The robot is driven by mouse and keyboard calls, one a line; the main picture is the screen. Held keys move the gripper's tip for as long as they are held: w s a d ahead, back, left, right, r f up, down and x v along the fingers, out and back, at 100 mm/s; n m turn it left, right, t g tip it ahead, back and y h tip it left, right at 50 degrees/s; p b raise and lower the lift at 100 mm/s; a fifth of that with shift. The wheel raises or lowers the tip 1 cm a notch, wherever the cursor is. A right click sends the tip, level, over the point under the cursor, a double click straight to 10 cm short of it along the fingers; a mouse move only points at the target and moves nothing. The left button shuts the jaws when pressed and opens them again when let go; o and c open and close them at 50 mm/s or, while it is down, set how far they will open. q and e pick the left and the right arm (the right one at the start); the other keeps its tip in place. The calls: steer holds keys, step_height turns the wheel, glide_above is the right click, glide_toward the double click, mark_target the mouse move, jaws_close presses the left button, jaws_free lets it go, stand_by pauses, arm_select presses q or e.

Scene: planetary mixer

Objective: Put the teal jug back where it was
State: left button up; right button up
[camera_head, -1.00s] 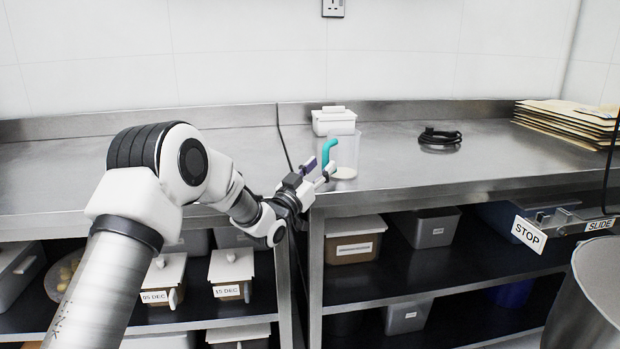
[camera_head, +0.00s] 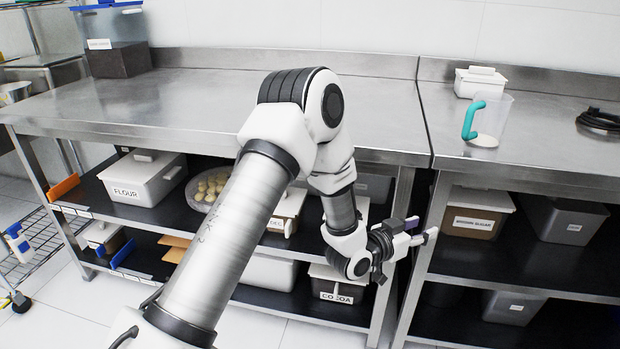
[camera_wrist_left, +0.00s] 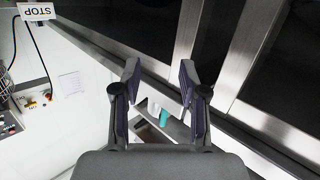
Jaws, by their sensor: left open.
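The clear jug (camera_head: 491,122) with its teal handle (camera_head: 470,120) stands upright on the right steel worktop, near its left end. My left gripper (camera_head: 421,231) is open and empty, below and to the left of the jug, in front of the worktop's front edge. The jug stands apart from it. In the left wrist view, my left gripper's two spread fingers (camera_wrist_left: 160,85) show nothing held, and a small teal patch (camera_wrist_left: 163,117) shows beyond them. My right gripper is not in view.
A white lidded box (camera_head: 480,82) stands behind the jug, and a coiled black cable (camera_head: 600,121) lies to the right. The left worktop (camera_head: 200,100) is mostly clear. Shelves below hold labelled bins, including brown sugar (camera_head: 478,212) and flour (camera_head: 143,178).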

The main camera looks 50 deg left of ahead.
arm_select(q)
steer(key=s+d+f+g, duration=0.1)
steer(key=s+f+g, duration=0.25)
steer(key=f, duration=0.35)
steer(key=s+d+f+g, duration=0.2)
steer(key=s+f, duration=0.3)
steer(key=f, duration=0.2)
steer(key=s+d+f+n+g+y, duration=0.1)
steer(key=s+f+g, duration=0.2)
steer(key=s+f, duration=0.5)
steer(key=s+f+g+y, duration=0.1)
steer(key=s+f+g, duration=0.35)
steer(key=s, duration=0.65)
steer(key=s+f+g, duration=0.2)
steer(key=s+g, duration=0.1)
steer(key=s, duration=0.8)
step_height(320, 180, up, 18)
steer(key=p, duration=1.8)
steer(key=shift+y, duration=0.4)
